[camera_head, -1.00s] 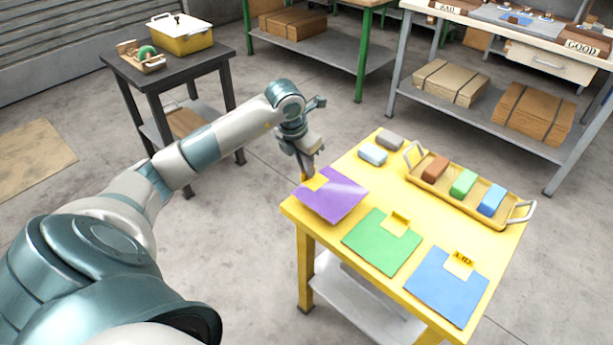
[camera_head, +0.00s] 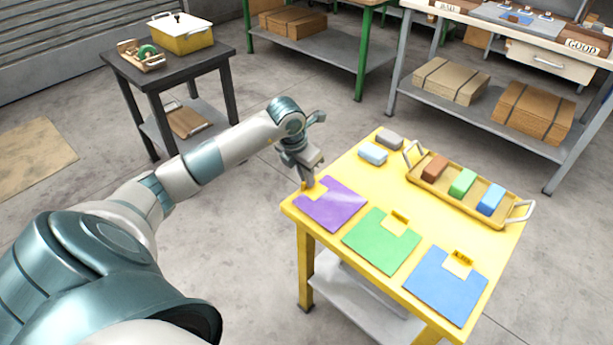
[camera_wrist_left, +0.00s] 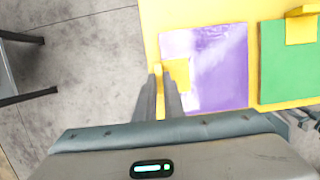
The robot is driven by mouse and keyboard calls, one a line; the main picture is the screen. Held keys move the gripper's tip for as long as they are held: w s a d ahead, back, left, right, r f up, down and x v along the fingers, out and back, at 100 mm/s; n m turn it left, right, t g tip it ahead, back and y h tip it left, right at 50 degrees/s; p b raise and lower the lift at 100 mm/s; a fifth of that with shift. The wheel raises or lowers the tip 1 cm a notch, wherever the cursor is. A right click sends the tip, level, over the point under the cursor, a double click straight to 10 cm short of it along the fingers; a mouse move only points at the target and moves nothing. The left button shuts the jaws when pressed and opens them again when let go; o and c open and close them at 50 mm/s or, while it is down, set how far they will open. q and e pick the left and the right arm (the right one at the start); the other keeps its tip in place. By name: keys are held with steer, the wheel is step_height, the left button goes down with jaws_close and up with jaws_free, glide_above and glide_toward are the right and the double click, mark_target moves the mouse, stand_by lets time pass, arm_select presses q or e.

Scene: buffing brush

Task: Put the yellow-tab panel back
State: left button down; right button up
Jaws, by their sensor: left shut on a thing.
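The purple panel (camera_head: 335,206) with a yellow tab (camera_head: 315,191) lies at or just above the left part of the yellow table (camera_head: 385,184). My left gripper (camera_head: 307,184) is shut on its tab at the table's left edge. In the left wrist view, the fingers (camera_wrist_left: 161,82) pinch the raised part of the tab beside the purple panel (camera_wrist_left: 218,70). Whether the panel fully touches the table is unclear. A green panel (camera_head: 380,246) and a blue panel (camera_head: 440,287) lie to its right, each with a yellow tab. My right gripper is not visible.
A yellow tray (camera_head: 416,186) holds a brown, a green and a blue block at the table's back right. A dark side table (camera_head: 190,62) stands at left.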

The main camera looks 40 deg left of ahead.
arm_select(q)
steer(key=shift+f, duration=0.15)
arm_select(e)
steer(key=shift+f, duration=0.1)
arm_select(q)
steer(key=c, duration=1.9)
jaws_free()
steer(key=shift+o, duration=0.2)
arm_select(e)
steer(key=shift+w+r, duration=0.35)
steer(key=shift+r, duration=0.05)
arm_select(q)
steer(key=shift+r, duration=0.3)
steer(key=shift+s+r, duration=0.1)
steer(key=shift+r, duration=0.3)
steer(key=v, duration=1.1)
steer(key=shift+b, duration=0.35)
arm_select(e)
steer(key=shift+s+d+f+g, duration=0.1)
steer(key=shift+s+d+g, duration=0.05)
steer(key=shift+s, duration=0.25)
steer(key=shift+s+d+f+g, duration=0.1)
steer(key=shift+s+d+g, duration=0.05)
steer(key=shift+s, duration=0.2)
